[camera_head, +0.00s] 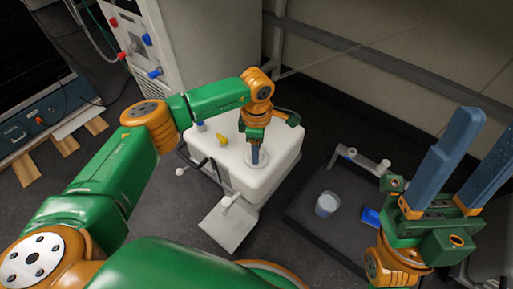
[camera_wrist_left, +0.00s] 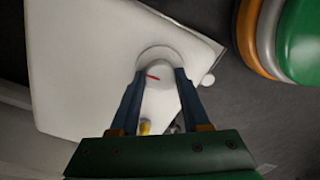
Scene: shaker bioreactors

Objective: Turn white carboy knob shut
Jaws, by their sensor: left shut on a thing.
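The white carboy (camera_head: 270,172) stands on the floor in the middle of the head view. My left gripper (camera_head: 255,155) points straight down onto its top, over a round collar. In the left wrist view, the white knob (camera_wrist_left: 160,73) with a red mark sits in a round recess on the carboy top (camera_wrist_left: 85,60). The two blue fingers of my left gripper (camera_wrist_left: 158,90) are on either side of the knob, shut on it. My right gripper (camera_head: 478,160) is at the right of the head view with its blue fingers wide apart and empty.
A yellow piece (camera_head: 223,140) and a blue-capped fitting (camera_head: 200,126) are on the carboy top. A white machine with colored connectors (camera_head: 150,55) stands behind. A beaker (camera_head: 327,204) and a blue object (camera_head: 371,216) sit on a dark platform (camera_head: 310,228) at right.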

